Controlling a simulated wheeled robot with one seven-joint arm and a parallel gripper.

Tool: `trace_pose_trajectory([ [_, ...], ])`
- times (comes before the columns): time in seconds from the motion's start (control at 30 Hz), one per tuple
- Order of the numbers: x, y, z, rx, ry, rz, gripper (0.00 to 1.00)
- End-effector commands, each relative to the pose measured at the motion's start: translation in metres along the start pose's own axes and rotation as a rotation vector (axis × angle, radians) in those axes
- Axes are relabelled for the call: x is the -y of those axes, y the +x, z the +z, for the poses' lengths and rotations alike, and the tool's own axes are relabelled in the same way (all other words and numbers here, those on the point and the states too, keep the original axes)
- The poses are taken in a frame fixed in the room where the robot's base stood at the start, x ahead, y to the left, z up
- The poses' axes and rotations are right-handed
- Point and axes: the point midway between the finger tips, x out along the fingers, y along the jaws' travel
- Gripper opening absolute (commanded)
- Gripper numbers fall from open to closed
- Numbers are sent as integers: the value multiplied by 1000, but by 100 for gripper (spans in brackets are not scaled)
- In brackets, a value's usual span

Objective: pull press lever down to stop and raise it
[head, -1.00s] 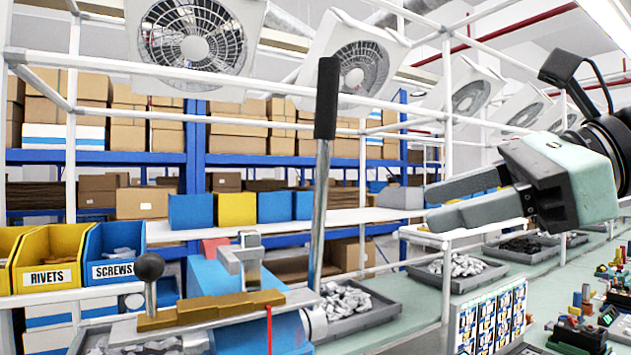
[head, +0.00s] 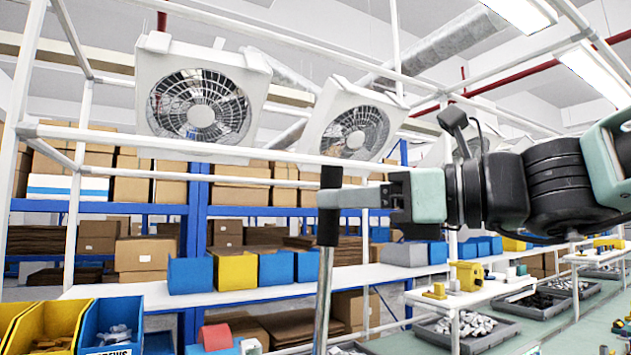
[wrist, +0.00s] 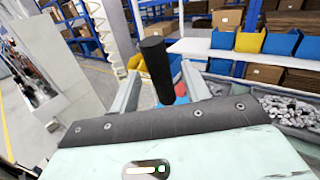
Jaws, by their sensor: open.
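The press lever is a steel rod (head: 324,295) topped by a black grip (head: 329,228), standing nearly upright in the head view. My gripper (head: 330,198) is level with that grip, its fingers reaching across it from the right. In the wrist view the black grip (wrist: 156,62) stands between my two open fingers, with a visible gap on each side. The fingers are not closed on it. The press body is almost wholly below the head view and is mostly hidden in the wrist view.
Yellow (head: 45,328) and blue (head: 110,325) bins stand at the lower left. A white frame rail (head: 240,152) runs behind the lever. A tray of metal parts (head: 465,330) sits on the green bench at the right. Shelves with boxes stand behind.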

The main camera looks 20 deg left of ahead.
Motion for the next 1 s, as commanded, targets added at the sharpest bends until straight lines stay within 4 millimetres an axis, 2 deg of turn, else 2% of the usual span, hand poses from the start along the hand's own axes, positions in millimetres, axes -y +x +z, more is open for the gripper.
trace_pose_trajectory([
  [0.1,0,22,3,0,4,4,47],
  [0.3,0,43,2,0,1,1,47],
  [0.67,0,49,0,0,-1,-1,47],
  [0.7,0,49,0,0,-1,0,44],
  [0.87,0,49,0,0,-1,0,0],
  [1.0,0,48,0,0,-1,0,0],
])
